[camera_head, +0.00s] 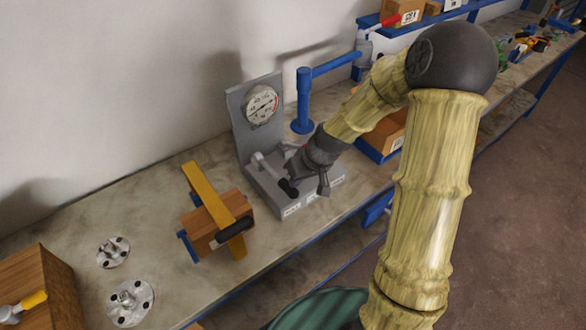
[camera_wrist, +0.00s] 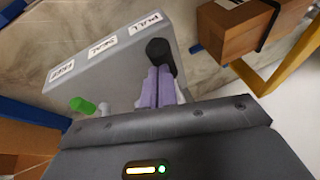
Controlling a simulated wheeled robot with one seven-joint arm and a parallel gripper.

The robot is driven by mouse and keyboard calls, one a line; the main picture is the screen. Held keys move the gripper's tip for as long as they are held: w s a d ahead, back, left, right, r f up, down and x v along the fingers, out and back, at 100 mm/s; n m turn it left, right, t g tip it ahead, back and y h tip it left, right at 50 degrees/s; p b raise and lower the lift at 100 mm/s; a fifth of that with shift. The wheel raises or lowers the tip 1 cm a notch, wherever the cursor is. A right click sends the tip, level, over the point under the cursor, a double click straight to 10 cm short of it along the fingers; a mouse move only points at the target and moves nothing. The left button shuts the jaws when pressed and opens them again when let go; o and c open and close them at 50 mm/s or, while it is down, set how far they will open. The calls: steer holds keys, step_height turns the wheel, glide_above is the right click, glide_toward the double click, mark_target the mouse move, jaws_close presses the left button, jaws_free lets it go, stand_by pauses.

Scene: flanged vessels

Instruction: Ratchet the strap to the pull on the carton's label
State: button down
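A brown carton (camera_head: 203,243) with a yellow strap (camera_head: 193,184) around it stands on the bench. A black piece (camera_head: 235,231) sits on the strap, and a small white label shows on the carton. To its right is a grey tensioner stand (camera_head: 245,145) with a round gauge (camera_head: 261,105); its needle is too small to read. A lever with a black grip (camera_head: 288,187) is on the stand's base. In the wrist view, my gripper's lavender fingers (camera_wrist: 158,88) are close together at the black grip (camera_wrist: 157,48); whether they clamp it is hidden. The carton (camera_wrist: 235,28) shows top right.
The base carries several word labels, one reading PULL (camera_wrist: 147,23). A green-tipped part (camera_wrist: 82,105) is near my gripper. Two metal flanges (camera_head: 130,301) and a wooden box (camera_head: 45,285) are at left. A blue post (camera_head: 303,100) stands behind my arm. The bench's front strip is clear.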

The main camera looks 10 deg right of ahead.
steer(key=s+v, duration=0.1)
steer(key=v, duration=1.1)
steer(key=shift+s+d, duration=0.3)
steer(key=shift+d, duration=0.2)
steer(key=shift+f, duration=0.1)
steer(key=s+f+m+h, duration=0.2)
steer(key=s+m+h, duration=0.1)
steer(key=s, duration=0.7)
steer(key=shift+s+d+m+h, duration=0.2)
steer(key=shift+s+m+h, duration=0.2)
steer(key=shift+h, duration=0.1)
steer(key=shift+f, duration=0.1)
stand_by(2.6)
